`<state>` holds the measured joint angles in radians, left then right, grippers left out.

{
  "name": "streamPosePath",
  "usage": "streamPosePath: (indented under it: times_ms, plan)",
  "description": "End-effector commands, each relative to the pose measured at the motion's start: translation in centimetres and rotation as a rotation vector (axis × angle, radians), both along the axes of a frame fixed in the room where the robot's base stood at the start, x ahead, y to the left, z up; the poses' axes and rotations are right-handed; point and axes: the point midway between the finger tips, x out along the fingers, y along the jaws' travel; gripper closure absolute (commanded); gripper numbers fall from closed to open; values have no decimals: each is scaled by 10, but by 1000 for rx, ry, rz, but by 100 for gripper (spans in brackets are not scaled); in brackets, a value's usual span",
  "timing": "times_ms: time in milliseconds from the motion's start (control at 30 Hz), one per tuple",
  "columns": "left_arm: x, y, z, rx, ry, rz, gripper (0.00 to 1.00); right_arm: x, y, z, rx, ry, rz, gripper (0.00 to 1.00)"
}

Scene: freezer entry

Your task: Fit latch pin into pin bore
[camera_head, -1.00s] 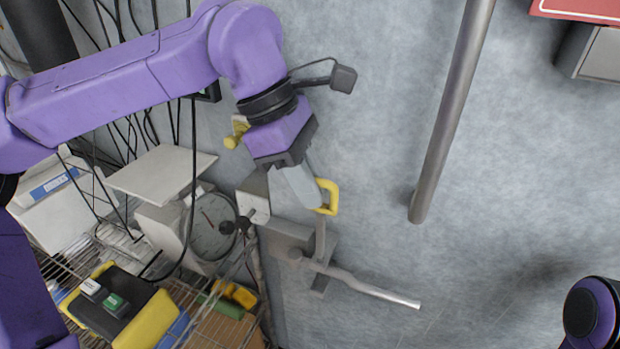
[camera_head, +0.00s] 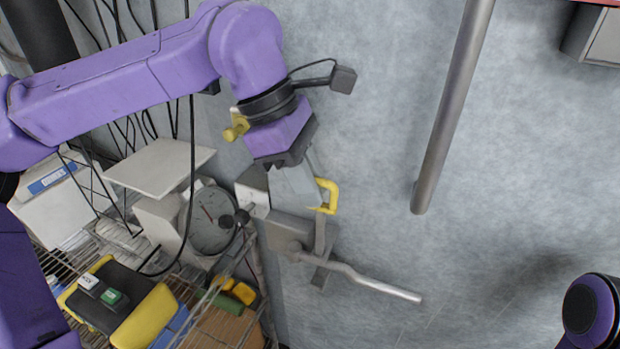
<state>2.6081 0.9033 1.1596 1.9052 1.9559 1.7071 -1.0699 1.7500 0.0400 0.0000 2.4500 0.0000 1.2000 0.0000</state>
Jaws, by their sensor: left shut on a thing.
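My left gripper (camera_head: 308,200) points down at the latch hardware on the grey panel. It is shut on the yellow-handled latch pin (camera_head: 329,190); the yellow loop shows to the right of the fingers. The pin's shank is not clearly visible. Just below is the grey latch bracket (camera_head: 288,231) with a long metal lever (camera_head: 375,284) reaching to the lower right. The gripper overlaps the top of the bracket in this view, and I cannot tell whether the pin touches it. I cannot make out the pin bore. My right gripper is not in view; only a purple arm part shows at lower right.
A vertical metal bar (camera_head: 450,110) stands out on the panel to the right. A grey box (camera_head: 597,38) is at the top right corner. At lower left, a wire shelf carries a dial scale (camera_head: 212,219) and a yellow-and-black case (camera_head: 150,315). Black cables hang behind my arm.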

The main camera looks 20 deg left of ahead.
Motion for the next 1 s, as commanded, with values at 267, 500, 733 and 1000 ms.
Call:
streamPosePath:
  times_ms: [267,500,733,1000]
  plan:
    - [0,0,-7,-1,0,0,100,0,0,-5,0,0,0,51]
    - [0,0,-12,-1,-1,0,100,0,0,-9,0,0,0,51]
    - [0,0,-17,-1,-1,0,100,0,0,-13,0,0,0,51]
    - [0,0,-23,-1,-1,0,100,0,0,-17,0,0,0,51]
